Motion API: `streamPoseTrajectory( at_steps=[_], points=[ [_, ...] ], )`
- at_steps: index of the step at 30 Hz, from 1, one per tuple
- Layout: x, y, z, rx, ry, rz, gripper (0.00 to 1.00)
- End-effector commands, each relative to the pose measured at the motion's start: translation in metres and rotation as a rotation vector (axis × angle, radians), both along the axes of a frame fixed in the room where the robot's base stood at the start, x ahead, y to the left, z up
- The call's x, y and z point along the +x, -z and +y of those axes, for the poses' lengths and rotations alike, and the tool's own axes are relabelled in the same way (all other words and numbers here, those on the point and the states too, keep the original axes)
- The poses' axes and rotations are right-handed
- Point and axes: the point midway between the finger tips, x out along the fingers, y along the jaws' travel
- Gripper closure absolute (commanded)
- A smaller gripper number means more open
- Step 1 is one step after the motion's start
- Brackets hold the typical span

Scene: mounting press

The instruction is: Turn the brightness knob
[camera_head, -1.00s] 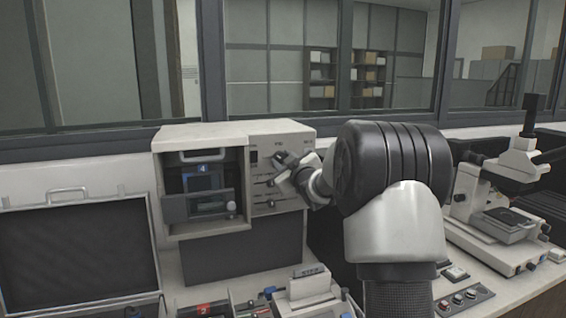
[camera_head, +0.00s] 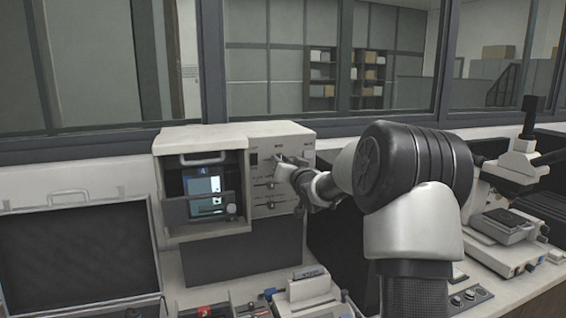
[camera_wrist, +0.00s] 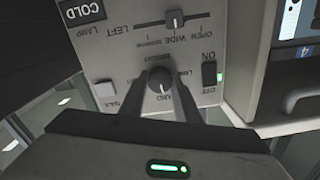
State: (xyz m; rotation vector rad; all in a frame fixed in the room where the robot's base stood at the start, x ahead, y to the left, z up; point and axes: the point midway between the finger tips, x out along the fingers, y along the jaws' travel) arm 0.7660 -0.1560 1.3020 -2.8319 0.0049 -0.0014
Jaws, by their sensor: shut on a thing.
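The brightness knob (camera_wrist: 160,80) is a small round dark knob with a light pointer line, on the grey control panel of the press. In the wrist view, which shows the panel upside down, it sits between the two fingers of my gripper (camera_wrist: 161,92). The fingers are shut on it from both sides. In the head view my gripper (camera_head: 287,166) reaches the upper part of the panel (camera_head: 289,213) from the right and hides the knob. The lit display (camera_head: 203,185) glows in the bay left of the panel.
A switch marked ON/OFF (camera_wrist: 209,73) with a green light, a slider (camera_wrist: 174,20) and a pale button (camera_wrist: 104,88) surround the knob. An open black case (camera_head: 80,255) stands at the left. A microscope (camera_head: 510,190) stands at the right.

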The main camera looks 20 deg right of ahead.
Motion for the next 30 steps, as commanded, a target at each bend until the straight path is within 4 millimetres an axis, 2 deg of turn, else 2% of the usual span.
streamPoseTrajectory(
  at_steps=[9,23,24,27,30],
  points=[
    [-0.0001,0.0014,0.0002,0.094,0.0,0.003,0.93],
    [-0.0002,0.0017,0.0002,0.105,0.0,0.003,0.93],
    [-0.0002,0.0017,0.0002,0.105,0.0,0.003,0.68],
    [-0.0001,0.0015,0.0002,0.104,0.0,0.003,0.52],
    [-0.0001,0.0011,0.0001,0.104,0.0,0.002,0.52]
  ],
)
